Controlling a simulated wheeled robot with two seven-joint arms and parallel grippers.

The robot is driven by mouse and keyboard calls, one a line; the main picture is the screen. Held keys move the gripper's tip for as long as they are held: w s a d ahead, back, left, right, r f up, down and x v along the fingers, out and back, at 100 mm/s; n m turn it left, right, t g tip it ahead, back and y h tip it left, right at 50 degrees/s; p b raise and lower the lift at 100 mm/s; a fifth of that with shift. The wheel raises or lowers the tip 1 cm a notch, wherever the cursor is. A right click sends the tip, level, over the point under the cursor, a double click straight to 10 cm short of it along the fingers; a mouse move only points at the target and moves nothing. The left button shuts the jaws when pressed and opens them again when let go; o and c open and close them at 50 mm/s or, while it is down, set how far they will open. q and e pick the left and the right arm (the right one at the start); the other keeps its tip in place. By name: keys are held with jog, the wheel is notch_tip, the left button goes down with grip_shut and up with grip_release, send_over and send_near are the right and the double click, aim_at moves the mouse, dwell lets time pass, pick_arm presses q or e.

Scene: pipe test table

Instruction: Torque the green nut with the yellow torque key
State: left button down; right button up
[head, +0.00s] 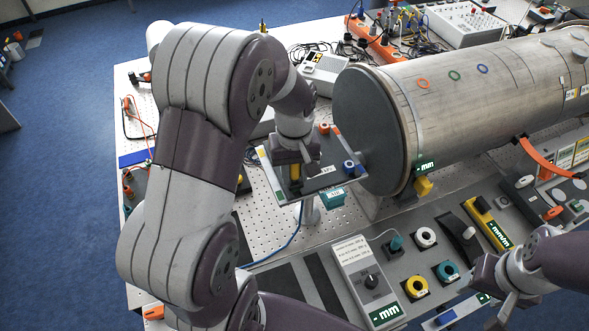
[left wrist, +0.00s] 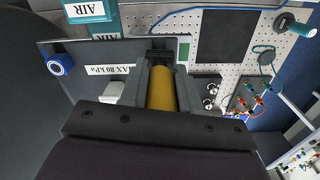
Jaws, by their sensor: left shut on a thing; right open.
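My left gripper (head: 294,172) is shut on a yellow cylindrical handle, which looks like the yellow torque key (head: 294,182). It stands over a grey panel (head: 325,184) in front of the pipe end. In the left wrist view the yellow torque key (left wrist: 160,88) sits between the fingers, and its working end is hidden. A blue nut (head: 348,166) and an orange nut (head: 324,128) are on the panel. I cannot make out a green nut on it; the gripper covers part of the panel. My right gripper (head: 502,292) is open and empty over the front right of the table.
A large metal pipe (head: 490,95) lies behind and right of the panel. A grey tray (head: 430,235) holds white, yellow and teal rings, a yellow bar (head: 487,222) with a green label, and a control box (head: 366,282). Loose cables lie at the back.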

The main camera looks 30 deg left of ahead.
pick_arm(q)
jog(key=shift+r+p, duration=1.55)
jog(key=shift+r, duration=0.35)
jog(key=shift+r, duration=1.5)
